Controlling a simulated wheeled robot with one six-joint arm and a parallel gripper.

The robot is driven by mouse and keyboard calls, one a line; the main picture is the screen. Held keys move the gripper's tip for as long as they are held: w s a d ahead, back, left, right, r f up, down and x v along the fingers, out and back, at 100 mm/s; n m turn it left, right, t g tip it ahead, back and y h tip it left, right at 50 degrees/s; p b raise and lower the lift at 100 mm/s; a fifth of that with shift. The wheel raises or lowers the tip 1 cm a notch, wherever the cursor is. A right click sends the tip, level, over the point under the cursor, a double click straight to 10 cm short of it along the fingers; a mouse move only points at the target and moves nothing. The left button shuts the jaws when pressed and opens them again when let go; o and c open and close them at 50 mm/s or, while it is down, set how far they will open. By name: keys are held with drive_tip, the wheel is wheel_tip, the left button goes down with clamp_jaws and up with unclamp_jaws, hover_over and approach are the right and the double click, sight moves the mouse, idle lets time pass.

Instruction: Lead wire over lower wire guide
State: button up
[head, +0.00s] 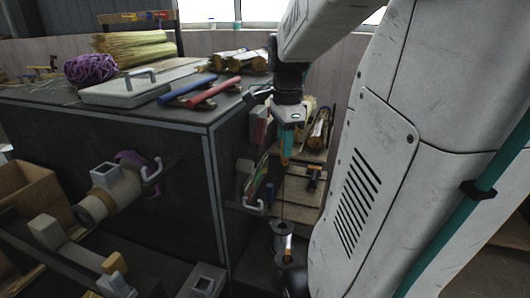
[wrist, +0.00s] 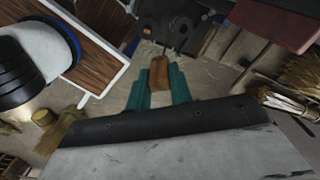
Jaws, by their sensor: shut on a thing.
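My gripper (head: 286,148) is beside the right side of the dark bench, pointing down. In the wrist view its teal fingers (wrist: 160,88) are shut on a small orange-brown wooden piece (wrist: 160,72). A thin dark wire (head: 282,197) hangs from this piece down to a grey cylindrical fitting (head: 283,238) below. A pale hook-shaped guide (head: 252,203) sticks out near the bench's right corner, to the left of the wire and apart from it. Another pale hook (head: 153,172) is on the bench front. I cannot tell which is the lower wire guide.
The bench top (head: 215,116) holds a grey case (head: 140,86), blue- and red-handled tools (head: 213,92), purple twine (head: 91,68) and straw. A pale spool-like part (head: 108,192) juts from the bench front. Wooden shelving with tools (head: 313,175) stands behind my gripper.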

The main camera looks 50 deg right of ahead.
drive_tip(key=w+a+r, duration=0.4)
drive_tip(key=r, duration=0.4)
drive_tip(key=s+a, duration=0.2)
drive_tip(key=a, duration=0.9)
wheel_tip(320, 180, down, 22)
idle(0.5)
idle(0.7)
